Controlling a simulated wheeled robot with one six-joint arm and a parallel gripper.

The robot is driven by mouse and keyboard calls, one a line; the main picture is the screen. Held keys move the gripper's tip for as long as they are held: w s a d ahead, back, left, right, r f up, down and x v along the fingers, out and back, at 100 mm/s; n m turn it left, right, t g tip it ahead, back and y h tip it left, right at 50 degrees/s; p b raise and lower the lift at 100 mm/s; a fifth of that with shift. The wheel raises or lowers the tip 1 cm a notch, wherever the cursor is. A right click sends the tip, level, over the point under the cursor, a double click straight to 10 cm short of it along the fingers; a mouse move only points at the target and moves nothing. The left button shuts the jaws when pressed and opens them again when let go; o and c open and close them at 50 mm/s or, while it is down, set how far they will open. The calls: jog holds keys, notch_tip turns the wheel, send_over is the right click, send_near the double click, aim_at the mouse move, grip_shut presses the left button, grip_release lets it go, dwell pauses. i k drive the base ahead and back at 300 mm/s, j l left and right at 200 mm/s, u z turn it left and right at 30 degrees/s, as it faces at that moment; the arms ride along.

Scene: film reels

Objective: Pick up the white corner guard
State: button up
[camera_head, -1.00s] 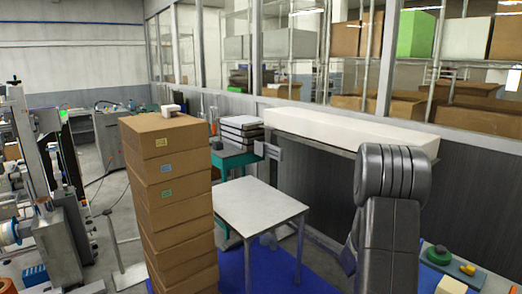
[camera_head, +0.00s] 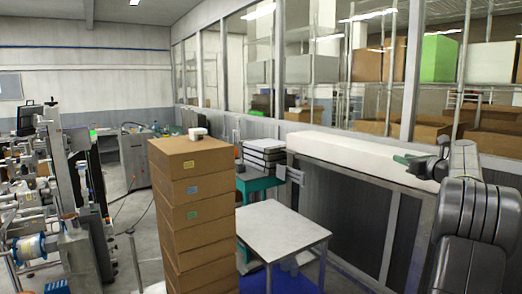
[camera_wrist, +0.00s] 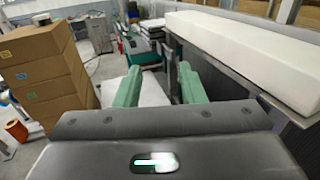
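A small white piece (camera_head: 198,133), which looks like the corner guard, lies on top of the tall stack of brown boxes (camera_head: 190,165) in the head view. It is too small there to make out its exact shape. My gripper (camera_head: 402,158) is at the right of the head view, in front of the long white block and well apart from the stack. In the wrist view my gripper (camera_wrist: 158,82) has its two green fingers spread with nothing held between them. The stack (camera_wrist: 40,75) stands at the left of that view.
A white-topped table (camera_head: 283,232) stands right of the stack. A long white block (camera_head: 355,148) lies on a ledge along the windowed wall. Stacked trays (camera_head: 264,152) sit on a teal stand behind. Machinery (camera_head: 75,195) fills the left side.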

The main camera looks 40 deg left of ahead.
aim_at(194, 134)
jog(key=k+j+u, duration=0.1)
jog(key=j, duration=0.3)
jog(key=k+j+u, duration=0.15)
jog(key=j, duration=0.3)
jog(key=k+j+u, duration=0.1)
jog(key=j, duration=0.35)
jog(key=i+j, duration=0.15)
jog(key=j, duration=0.2)
jog(key=i+j+u, duration=0.15)
jog(key=j, duration=0.2)
jog(key=i+j, duration=0.15)
jog(key=j, duration=0.2)
jog(key=i+j+u, duration=0.15)
jog(key=j, duration=0.2)
